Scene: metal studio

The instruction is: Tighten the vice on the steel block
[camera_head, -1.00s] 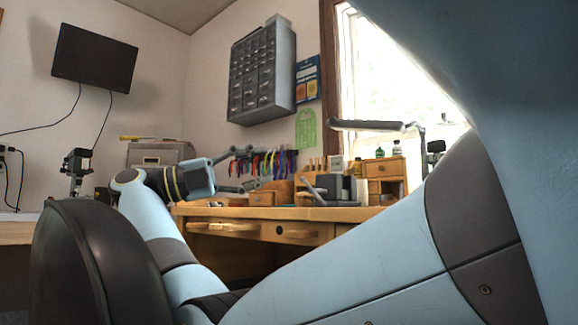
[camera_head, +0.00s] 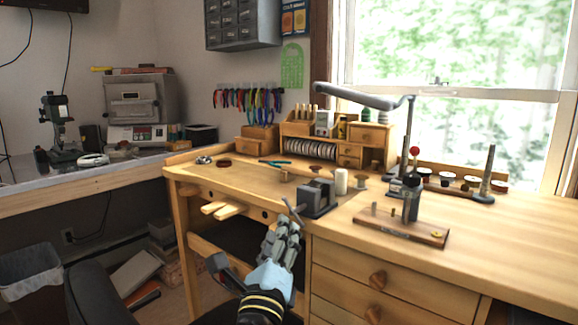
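The small dark grey vice (camera_head: 319,200) stands at the front edge of the wooden workbench. Its slanted handle bar (camera_head: 292,209) sticks out on the left, towards me. I cannot make out the steel block apart from the grey vice jaws at this size. My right gripper (camera_head: 284,232) is in front of the bench, below and a little left of the vice, with its grey fingers pointing up towards the handle. Whether it touches the handle, or is open or shut, is not clear. My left gripper is not in view.
A wooden board with pegs and a dark block (camera_head: 402,226) lies right of the vice. A white cylinder (camera_head: 341,181) stands just behind it. A lamp arm (camera_head: 365,98) reaches over the bench. Drawers (camera_head: 385,280) are below right. The bench's right part is clear.

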